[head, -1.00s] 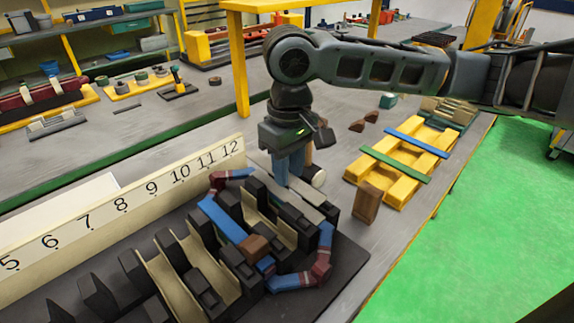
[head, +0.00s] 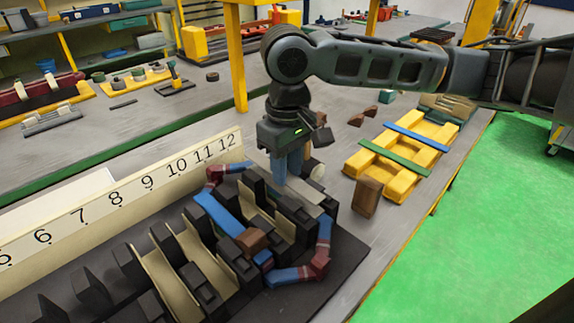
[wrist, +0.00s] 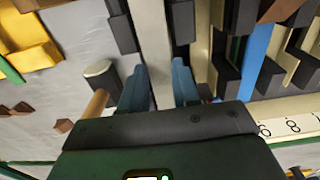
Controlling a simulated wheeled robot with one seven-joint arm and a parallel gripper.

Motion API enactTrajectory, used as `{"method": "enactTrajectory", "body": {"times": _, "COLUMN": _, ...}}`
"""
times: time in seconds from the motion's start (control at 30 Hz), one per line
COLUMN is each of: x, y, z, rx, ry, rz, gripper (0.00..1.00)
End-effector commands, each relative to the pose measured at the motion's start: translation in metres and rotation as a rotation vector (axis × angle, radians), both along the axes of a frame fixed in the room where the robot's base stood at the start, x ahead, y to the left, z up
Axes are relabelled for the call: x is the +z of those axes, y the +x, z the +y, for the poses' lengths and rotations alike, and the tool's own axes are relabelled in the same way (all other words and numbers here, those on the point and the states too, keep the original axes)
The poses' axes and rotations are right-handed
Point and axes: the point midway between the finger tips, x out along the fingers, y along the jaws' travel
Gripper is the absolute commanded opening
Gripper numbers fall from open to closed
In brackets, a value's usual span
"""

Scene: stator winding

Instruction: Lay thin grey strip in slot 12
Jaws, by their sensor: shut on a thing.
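My gripper (head: 289,168) is shut on the thin grey strip (wrist: 152,40), with one blue finger on each side of it in the wrist view (wrist: 160,88). In the head view the strip (head: 303,190) runs lengthwise along the slot row near the number 12 (head: 228,142). Black teeth stand on both sides of it in the wrist view. I cannot tell how deep the strip sits or whether it touches the slot floor. The dark stator block (head: 345,262) carries a blue coil with dark red bands (head: 290,276) around nearby teeth.
A white-headed tool with a wooden handle (wrist: 101,75) is close beside my fingers. A brown block (head: 366,197) stands right of the stator. Yellow racks (head: 395,160) with green and blue strips lie beyond. The numbered board (head: 130,195) borders the left side.

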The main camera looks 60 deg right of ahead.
Motion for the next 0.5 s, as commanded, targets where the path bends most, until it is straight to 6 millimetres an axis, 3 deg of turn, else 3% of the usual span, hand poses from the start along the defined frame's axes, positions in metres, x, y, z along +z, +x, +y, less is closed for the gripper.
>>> {"method": "enactTrajectory", "body": {"times": 0.5, "x": -0.013, "y": -0.001, "z": 0.000, "rx": -0.001, "ry": 0.000, "rz": 0.002, "gripper": 0.00}}
